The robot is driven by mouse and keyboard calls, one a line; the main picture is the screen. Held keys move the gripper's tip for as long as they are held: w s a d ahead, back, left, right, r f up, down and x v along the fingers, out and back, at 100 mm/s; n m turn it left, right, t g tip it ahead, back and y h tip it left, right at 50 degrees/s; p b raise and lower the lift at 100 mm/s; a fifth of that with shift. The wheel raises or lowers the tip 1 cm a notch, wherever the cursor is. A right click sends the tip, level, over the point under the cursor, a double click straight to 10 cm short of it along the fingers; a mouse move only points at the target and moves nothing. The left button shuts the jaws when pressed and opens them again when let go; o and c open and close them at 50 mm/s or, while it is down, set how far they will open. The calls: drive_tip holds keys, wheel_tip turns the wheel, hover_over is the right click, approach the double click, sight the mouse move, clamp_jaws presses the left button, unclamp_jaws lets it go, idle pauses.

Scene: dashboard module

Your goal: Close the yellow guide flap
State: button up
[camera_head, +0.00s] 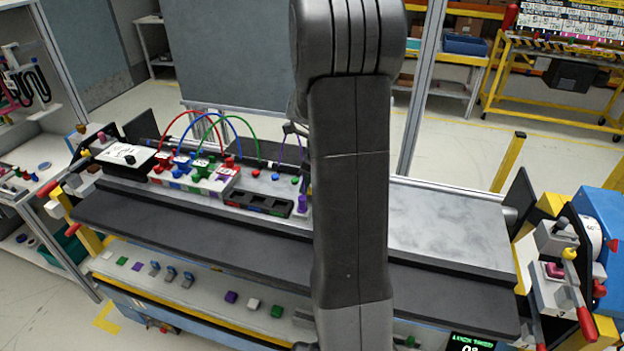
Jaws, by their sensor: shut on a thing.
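I cannot pick out the yellow guide flap with certainty. A slanted yellow bar (508,163) stands up behind the right end of the bench, and I cannot tell whether it is the flap. My dark arm rises through the middle of the view and covers part of the bench. A thin purple cable (284,150) shows beside my arm.
The bench's grey plate (455,228) right of my arm is bare. A dark slot tray (257,203) lies left of my arm. Red-handled fixtures (585,322) crowd the right end. Small coloured blocks and blue clips (171,273) lie on the front shelf.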

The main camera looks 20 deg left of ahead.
drive_tip(key=shift+a+f+h, duration=0.25)
drive_tip(key=shift+a+h, duration=0.05)
drive_tip(key=shift+h, duration=0.4)
drive_tip(key=shift+a+f+h, duration=0.2)
drive_tip(key=shift+a+h, duration=0.05)
drive_tip(key=shift+h, duration=0.45)
drive_tip(key=shift+f+h, duration=0.15)
drive_tip(key=shift+h, duration=0.15)
clamp_jaws()
drive_tip(key=o, duration=0.7)
unclamp_jaws()
drive_tip(key=shift+o, duration=0.2)
wheel_tip(320, 180, up, 14)
drive_tip(key=b, duration=0.2)
drive_tip(key=shift+a, duration=0.2)
drive_tip(key=shift+f, duration=0.1)
